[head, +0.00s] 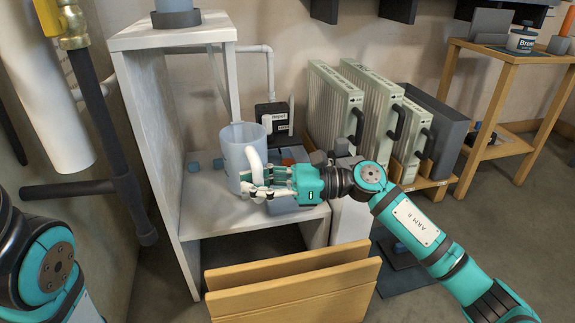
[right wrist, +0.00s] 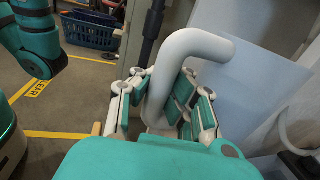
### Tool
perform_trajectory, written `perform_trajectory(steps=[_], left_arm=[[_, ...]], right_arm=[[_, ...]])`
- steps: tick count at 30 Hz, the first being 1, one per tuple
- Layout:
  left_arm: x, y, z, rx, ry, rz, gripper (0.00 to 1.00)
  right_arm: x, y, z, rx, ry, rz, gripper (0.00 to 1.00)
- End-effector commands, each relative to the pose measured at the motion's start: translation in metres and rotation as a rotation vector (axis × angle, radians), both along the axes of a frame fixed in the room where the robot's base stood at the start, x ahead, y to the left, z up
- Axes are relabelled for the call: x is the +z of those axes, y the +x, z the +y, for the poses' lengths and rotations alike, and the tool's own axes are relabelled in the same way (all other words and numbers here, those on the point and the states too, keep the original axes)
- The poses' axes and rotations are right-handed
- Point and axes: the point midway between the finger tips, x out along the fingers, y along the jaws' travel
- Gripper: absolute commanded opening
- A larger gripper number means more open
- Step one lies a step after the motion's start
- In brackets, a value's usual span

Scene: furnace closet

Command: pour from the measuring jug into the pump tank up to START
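The measuring jug (head: 236,150) is a pale, translucent cylinder with a white handle, close to upright at the white shelf unit. My right gripper (head: 256,182) is shut on its handle. In the right wrist view the handle (right wrist: 190,45) runs down between the fingers (right wrist: 160,108), and the jug's wall fills the right side. I cannot tell whether the jug's base touches the shelf. A black labelled unit (head: 273,118), apparently the pump, stands behind it with a white pipe. Its lower part, a tank and any START mark are hidden or unreadable. My left gripper is out of view.
The white shelf unit (head: 165,140) has a side panel and post close by the jug. Pleated filters (head: 335,105) stand to the right. A wooden rack (head: 295,290) is in front below. A side table (head: 500,90) stands at the far right.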

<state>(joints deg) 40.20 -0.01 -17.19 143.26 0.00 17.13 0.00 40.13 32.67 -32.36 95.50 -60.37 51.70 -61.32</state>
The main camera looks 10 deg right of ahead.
Motion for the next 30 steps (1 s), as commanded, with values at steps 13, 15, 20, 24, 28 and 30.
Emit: perform_trajectory(steps=[13, 15, 20, 24, 28, 30], left_arm=[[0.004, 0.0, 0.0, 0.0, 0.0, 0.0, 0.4], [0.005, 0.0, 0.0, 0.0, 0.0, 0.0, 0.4], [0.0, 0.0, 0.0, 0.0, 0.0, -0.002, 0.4], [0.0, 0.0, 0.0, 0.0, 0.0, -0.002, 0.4], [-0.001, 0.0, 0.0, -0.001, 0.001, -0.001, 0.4], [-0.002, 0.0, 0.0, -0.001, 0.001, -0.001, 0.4]], right_arm=[[0.016, 0.004, -0.004, 0.003, 0.104, 0.076, 0.0], [0.02, 0.005, -0.006, 0.003, 0.131, 0.098, 0.0], [0.021, 0.008, -0.01, 0.005, 0.193, 0.15, 0.0], [0.025, 0.012, -0.014, 0.01, 0.248, 0.192, 0.0], [0.027, 0.014, -0.017, 0.03, 0.3, 0.231, 0.0], [0.028, 0.017, -0.02, 0.068, 0.336, 0.25, 0.0]])
